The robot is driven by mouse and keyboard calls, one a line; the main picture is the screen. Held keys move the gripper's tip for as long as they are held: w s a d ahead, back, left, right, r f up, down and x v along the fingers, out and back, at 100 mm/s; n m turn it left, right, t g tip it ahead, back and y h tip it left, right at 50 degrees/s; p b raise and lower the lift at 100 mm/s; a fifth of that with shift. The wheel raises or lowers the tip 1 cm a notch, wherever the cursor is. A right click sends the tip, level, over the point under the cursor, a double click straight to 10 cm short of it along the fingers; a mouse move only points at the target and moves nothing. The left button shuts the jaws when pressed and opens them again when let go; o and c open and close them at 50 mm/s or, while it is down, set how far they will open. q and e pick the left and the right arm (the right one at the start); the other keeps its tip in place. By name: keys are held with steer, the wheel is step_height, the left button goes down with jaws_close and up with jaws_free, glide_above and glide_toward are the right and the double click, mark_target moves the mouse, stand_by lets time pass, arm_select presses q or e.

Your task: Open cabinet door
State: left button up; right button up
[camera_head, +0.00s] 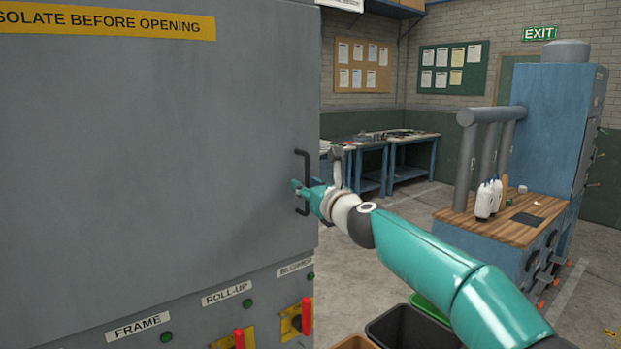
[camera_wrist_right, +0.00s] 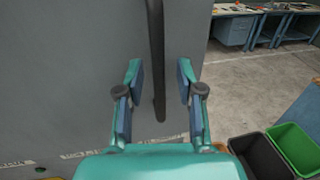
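The cabinet door (camera_head: 150,140) is a large flat grey panel at the left of the head view, and it looks closed. Its dark vertical bar handle (camera_head: 307,166) is near the door's right edge; it also shows in the right wrist view (camera_wrist_right: 156,45). My right gripper (camera_head: 297,187) is at the handle's middle and covers part of it. In the right wrist view its two fingers (camera_wrist_right: 159,72) stand apart, one each side of the bar, with visible gaps. Whether the bar is fully between the pads in depth is hard to tell. My left gripper is not in view.
Below the door are labelled red switches (camera_head: 307,316). A black bin (camera_head: 408,328) and a green bin (camera_wrist_right: 297,148) stand on the floor at right. A wooden-topped blue bench (camera_head: 515,217) is farther right. Open floor lies behind my right arm.

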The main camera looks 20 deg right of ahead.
steer(key=shift+w, duration=0.35)
steer(key=shift+c, duration=0.3)
jaws_close()
